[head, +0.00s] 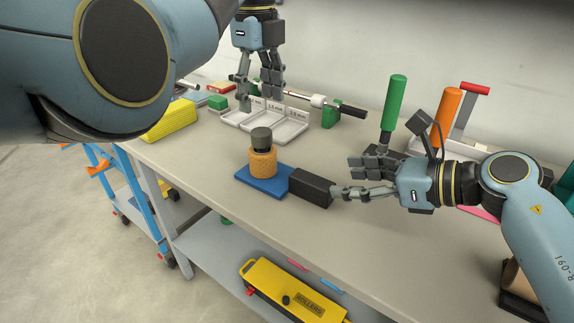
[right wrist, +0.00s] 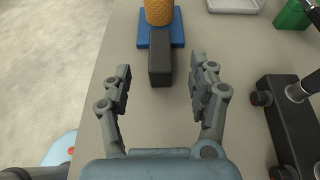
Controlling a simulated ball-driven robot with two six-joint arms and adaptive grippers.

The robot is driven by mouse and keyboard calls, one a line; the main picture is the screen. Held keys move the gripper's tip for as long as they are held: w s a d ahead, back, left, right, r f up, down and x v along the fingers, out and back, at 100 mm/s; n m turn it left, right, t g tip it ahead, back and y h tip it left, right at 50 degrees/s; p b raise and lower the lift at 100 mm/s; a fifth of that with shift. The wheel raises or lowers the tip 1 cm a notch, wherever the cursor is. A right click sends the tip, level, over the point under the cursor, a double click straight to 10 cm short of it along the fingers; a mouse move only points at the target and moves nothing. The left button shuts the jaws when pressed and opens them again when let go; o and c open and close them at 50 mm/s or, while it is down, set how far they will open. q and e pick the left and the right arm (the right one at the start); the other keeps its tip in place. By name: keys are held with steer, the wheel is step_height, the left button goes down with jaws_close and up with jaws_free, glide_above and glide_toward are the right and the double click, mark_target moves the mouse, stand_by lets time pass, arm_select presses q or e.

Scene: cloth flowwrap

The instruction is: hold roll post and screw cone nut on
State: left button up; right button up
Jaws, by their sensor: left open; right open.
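A tan, textured roll (head: 262,163) stands upright on a blue base plate (head: 250,180). A dark grey cylindrical piece (head: 261,137) sits on top of it; I cannot tell whether this is the cone nut. A black block (head: 311,188) adjoins the plate's right end. My right gripper (head: 346,178) is open at the block's right end. In the right wrist view, its spread fingers (right wrist: 160,76) flank the near end of the black block (right wrist: 160,58) with gaps on both sides. My left gripper (head: 260,99) is open and empty, pointing down over the white tray, behind the roll.
The white compartment tray (head: 290,131) lies behind the roll. A long rod with a white collar (head: 318,101) rests near green blocks (head: 331,116). Green (head: 395,100) and orange (head: 446,115) handles stand at the right. A yellow block (head: 169,121) lies left.

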mark_target(308, 177)
steer(key=x, duration=1)
steer(key=shift+w+a, duration=0.3)
jaws_close()
stand_by(0.4)
